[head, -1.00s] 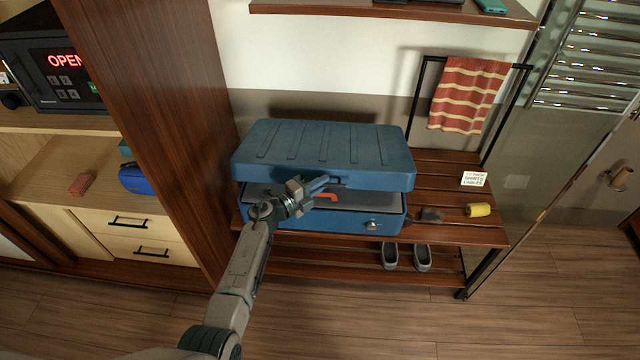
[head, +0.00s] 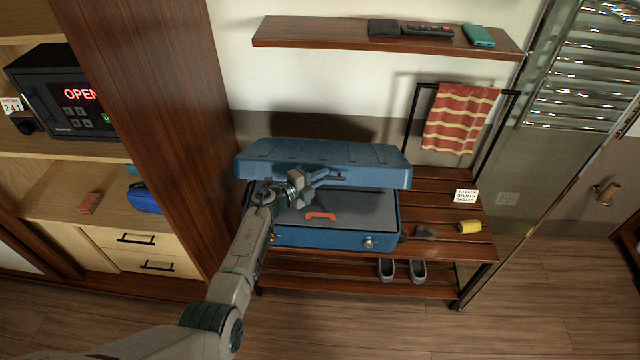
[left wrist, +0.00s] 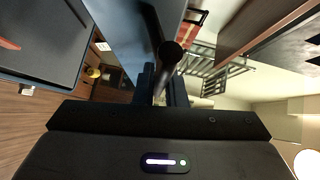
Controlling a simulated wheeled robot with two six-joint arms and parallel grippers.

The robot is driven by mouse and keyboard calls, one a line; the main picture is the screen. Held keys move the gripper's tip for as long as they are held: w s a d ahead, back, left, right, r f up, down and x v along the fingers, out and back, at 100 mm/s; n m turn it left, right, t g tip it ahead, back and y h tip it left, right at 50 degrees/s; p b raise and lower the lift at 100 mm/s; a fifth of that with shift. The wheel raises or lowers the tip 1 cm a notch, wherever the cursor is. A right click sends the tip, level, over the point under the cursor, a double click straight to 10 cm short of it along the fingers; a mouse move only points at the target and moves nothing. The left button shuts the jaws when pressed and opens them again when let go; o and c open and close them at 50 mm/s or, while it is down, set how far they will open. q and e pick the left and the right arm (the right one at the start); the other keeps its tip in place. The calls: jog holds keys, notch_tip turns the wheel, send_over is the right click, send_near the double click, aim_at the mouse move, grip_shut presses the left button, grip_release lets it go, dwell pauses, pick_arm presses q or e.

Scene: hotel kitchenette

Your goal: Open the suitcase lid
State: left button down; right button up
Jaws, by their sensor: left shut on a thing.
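The blue suitcase (head: 330,239) lies on a slatted wooden bench. Its ribbed blue lid (head: 375,172) is raised partway at the front, leaving a gap that shows a dark grey interior with a red handle (head: 320,215). The lid also shows in the left wrist view (left wrist: 128,35). My left gripper (head: 322,177) is at the lid's front edge, shut on the lid's dark handle (left wrist: 168,55). The fingertips partly hide the handle in the head view. A metal latch (head: 369,243) is on the lower front. My right gripper is not in view.
The bench (head: 440,245) holds a yellow roll (head: 469,227), a small dark item and a white card (head: 466,196). Grey shoes (head: 387,269) sit on its lower shelf. A wall shelf (head: 345,37) is above the lid; a wooden panel (head: 165,130) stands close on the left.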

aim_at(321, 161)
pick_arm(q)
jog(key=shift+w+r+p, duration=0.3)
jog(key=shift+w+r, duration=0.4)
jog(key=shift+r, duration=0.3)
jog(key=shift+w+r+p, duration=0.3)
jog(key=shift+w+r, duration=0.4)
jog(key=shift+r, duration=0.25)
jog(key=c, duration=1.5)
grip_release()
jog(key=v, duration=1.1)
jog(key=shift+f, duration=0.15)
